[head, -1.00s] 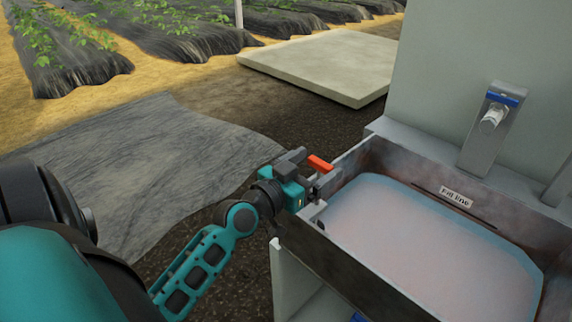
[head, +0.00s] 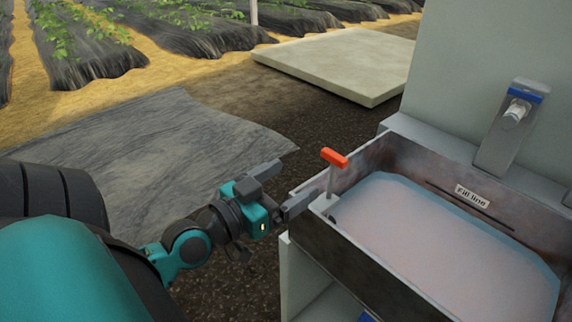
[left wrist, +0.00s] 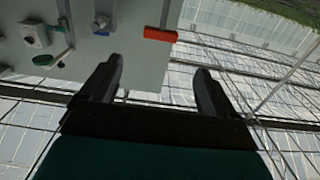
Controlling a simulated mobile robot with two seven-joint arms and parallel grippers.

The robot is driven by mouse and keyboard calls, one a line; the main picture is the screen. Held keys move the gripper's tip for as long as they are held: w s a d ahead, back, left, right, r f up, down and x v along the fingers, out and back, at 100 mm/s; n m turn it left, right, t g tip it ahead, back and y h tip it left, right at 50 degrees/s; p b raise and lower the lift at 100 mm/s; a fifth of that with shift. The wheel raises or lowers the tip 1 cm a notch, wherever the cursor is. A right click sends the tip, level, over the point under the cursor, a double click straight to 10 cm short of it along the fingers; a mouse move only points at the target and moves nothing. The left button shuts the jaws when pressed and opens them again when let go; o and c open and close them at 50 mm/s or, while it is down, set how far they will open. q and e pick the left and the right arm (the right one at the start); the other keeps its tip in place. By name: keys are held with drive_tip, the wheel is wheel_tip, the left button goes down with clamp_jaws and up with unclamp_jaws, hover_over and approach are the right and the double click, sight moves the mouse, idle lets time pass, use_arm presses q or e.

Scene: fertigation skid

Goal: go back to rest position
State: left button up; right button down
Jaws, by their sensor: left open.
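My left gripper (head: 283,188) is open and empty, just left of the tank's left corner in the head view. Its two fingers are spread in the left wrist view (left wrist: 157,88), with nothing between them. A red-orange handle (head: 334,157) on a grey post stands upright at that corner, apart from the fingers and to their right. The handle also shows in the left wrist view (left wrist: 160,35), beyond the fingertips. My right gripper is in neither view.
The metal tank (head: 372,262) holds pale pinkish liquid below a "Fill line" label (head: 472,196). A bracket with a blue-topped fitting (head: 515,118) stands behind it. A grey ground sheet (head: 150,165) and a concrete slab (head: 335,65) lie beyond.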

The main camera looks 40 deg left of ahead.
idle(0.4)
use_arm(q)
drive_tip(key=s+d+f+g, duration=0.1)
drive_tip(key=d+f, duration=0.3)
drive_tip(key=f, duration=0.4)
drive_tip(key=s+d+f+m+g, duration=0.1)
drive_tip(key=s+d+f+g, duration=0.1)
drive_tip(key=d+f, duration=0.3)
drive_tip(key=s+d+f+g, duration=0.1)
drive_tip(key=d+f+g, duration=0.3)
drive_tip(key=f, duration=0.7)
drive_tip(key=shift+s+d+m+h, duration=0.3)
drive_tip(key=shift+s+m+h, duration=0.1)
idle(2.8)
